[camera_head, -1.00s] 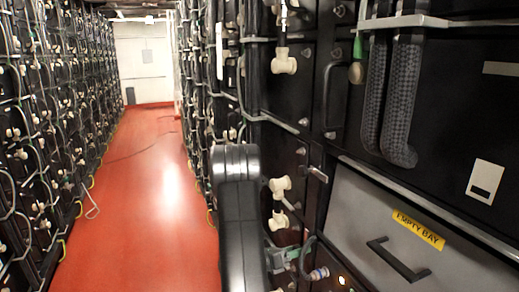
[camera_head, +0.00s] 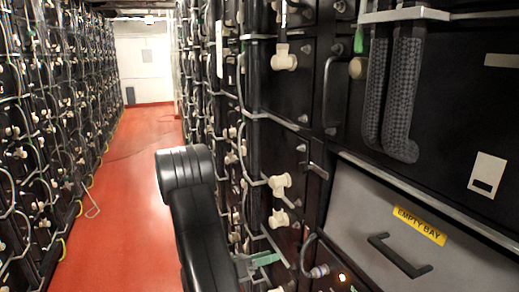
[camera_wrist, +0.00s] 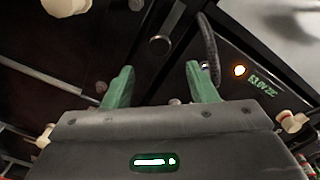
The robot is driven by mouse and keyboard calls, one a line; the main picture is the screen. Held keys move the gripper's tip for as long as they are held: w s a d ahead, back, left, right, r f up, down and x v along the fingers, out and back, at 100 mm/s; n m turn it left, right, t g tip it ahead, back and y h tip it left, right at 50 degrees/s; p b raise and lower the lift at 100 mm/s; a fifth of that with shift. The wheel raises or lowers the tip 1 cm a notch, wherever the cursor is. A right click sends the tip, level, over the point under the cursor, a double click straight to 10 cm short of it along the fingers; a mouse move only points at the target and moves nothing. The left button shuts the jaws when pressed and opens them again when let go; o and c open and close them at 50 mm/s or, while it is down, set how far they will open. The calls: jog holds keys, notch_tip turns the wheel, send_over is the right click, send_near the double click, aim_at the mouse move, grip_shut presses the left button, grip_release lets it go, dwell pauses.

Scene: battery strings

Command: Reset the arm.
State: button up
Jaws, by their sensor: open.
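My gripper (camera_wrist: 160,76) shows in the wrist view with its two green fingers apart and nothing between them. In the head view my black arm (camera_head: 190,215) rises from the bottom edge, left of the right-hand rack. The green of my gripper (camera_head: 264,259) shows low beside that rack, partly cut off by the arm. I cannot tell from the head view how close the fingers are to the rack.
Battery racks (camera_head: 45,120) line the left; another rack (camera_head: 300,95) with cream connectors and cables stands close on the right. A grey drawer labelled EMPTY BAY (camera_head: 360,215) is at lower right. The red aisle floor (camera_head: 130,180) is clear except for a thin cable.

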aim_at(295, 248)
jog(key=p+x, duration=0.1)
jog(key=x, duration=0.9)
jog(key=shift+d, duration=0.1)
jog(key=shift+w+d+f+m+b, duration=0.1)
jog(key=shift+d+f+m+b, duration=0.15)
jog(key=shift+b, duration=0.2)
jog(key=m+b, duration=0.2)
jog(key=m, duration=0.1)
jog(key=shift+a, duration=0.15)
jog(key=m+b, duration=0.4)
jog(key=shift+r+m, duration=0.1)
jog(key=shift+m, duration=0.25)
jog(key=m+b, duration=0.3)
jog(key=m, duration=0.2)
jog(key=shift+r, duration=0.1)
jog(key=shift+m, duration=0.8)
jog(key=shift+r, duration=0.1)
jog(key=shift+a, duration=0.15)
